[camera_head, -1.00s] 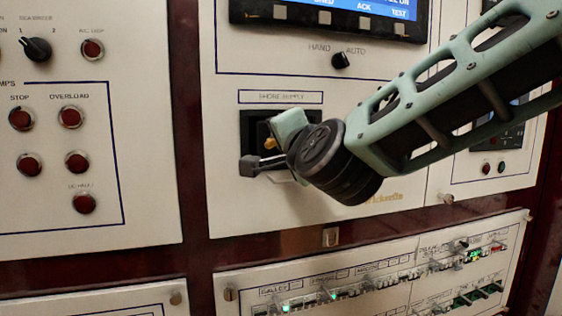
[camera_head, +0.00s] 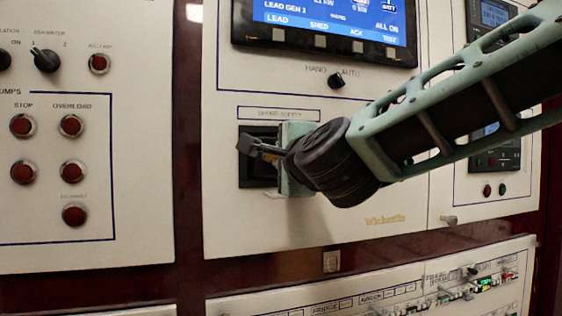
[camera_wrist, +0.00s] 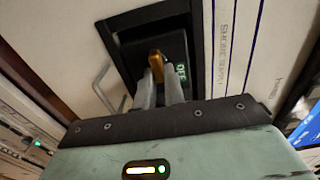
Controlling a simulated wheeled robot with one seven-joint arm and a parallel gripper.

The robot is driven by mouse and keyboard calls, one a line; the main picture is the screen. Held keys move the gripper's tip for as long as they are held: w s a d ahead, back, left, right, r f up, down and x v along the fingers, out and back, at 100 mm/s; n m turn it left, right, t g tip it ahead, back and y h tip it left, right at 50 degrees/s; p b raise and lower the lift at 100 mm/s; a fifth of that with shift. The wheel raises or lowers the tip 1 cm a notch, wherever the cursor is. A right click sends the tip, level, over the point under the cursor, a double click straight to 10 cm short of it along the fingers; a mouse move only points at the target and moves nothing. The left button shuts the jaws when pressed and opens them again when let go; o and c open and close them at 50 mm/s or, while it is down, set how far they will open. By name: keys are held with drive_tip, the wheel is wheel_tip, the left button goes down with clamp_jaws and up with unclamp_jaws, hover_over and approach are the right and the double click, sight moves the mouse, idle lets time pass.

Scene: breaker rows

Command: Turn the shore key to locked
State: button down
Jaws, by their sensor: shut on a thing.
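The shore supply switch is a black recessed square (camera_head: 258,183) under the "SHORE SUPPLY" label on the white panel. In the wrist view its dark housing (camera_wrist: 150,28) surrounds a brass-coloured key (camera_wrist: 156,60). My gripper (camera_wrist: 160,85) is shut on the key, with its two grey fingers on either side of the key's lower part. In the head view my gripper (camera_head: 272,155) covers much of the switch, and the key is mostly hidden.
A HAND/AUTO knob (camera_head: 337,81) and a lit blue screen (camera_head: 335,15) are above. Red buttons (camera_head: 70,125) fill the left panel. A breaker row panel (camera_head: 400,290) lies below.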

drive_tip(key=c, duration=1.5)
unclamp_jaws()
drive_tip(key=v, duration=1.2)
drive_tip(key=shift+p, duration=0.35)
